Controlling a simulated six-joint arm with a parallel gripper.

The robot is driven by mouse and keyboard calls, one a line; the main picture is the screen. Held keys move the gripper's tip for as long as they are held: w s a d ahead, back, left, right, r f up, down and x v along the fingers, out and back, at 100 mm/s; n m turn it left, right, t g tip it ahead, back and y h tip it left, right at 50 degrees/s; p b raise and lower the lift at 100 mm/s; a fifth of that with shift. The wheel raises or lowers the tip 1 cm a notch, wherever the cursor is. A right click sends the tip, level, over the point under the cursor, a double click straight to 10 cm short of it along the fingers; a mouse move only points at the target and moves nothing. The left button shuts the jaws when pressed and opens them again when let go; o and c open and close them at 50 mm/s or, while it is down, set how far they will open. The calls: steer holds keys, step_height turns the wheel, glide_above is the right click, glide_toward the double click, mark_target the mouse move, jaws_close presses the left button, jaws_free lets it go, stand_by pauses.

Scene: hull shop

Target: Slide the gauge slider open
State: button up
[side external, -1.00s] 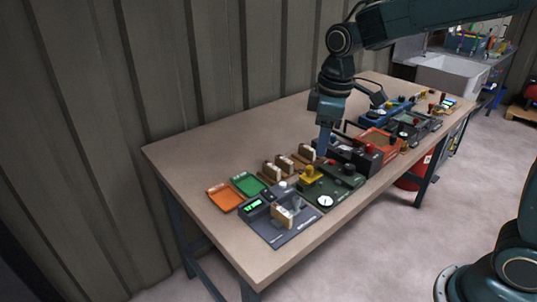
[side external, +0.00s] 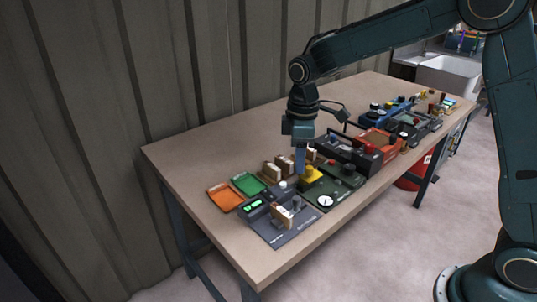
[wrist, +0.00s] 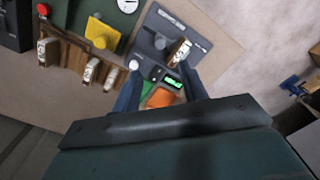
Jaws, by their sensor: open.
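A grey panel (side external: 277,236) at the near end of the table carries a lit green readout (side external: 253,205), a pale labelled block (side external: 282,215) and a grey post. Beside it a dark green panel (side external: 340,191) carries a round white dial (side external: 325,201) and a yellow handle (side external: 312,174). I cannot tell for sure which movable part is the gauge slider. My gripper (side external: 301,172) is open and points down above the area by the yellow handle. In the wrist view its fingers (wrist: 162,75) frame the readout (wrist: 172,83); the block (wrist: 181,53) lies just beyond them.
A green tray (side external: 249,184) and an orange tray (side external: 225,197) lie left of the grey panel. Several wooden blocks on a rack (side external: 272,171) stand behind it. A red open box (side external: 377,142) and more devices fill the right. The table's back left is clear.

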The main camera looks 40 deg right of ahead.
mark_target(297, 198)
step_height(297, 198, down, 12)
steer(key=shift+f, duration=0.2)
stand_by(0.4)
steer(key=shift+c, duration=0.2)
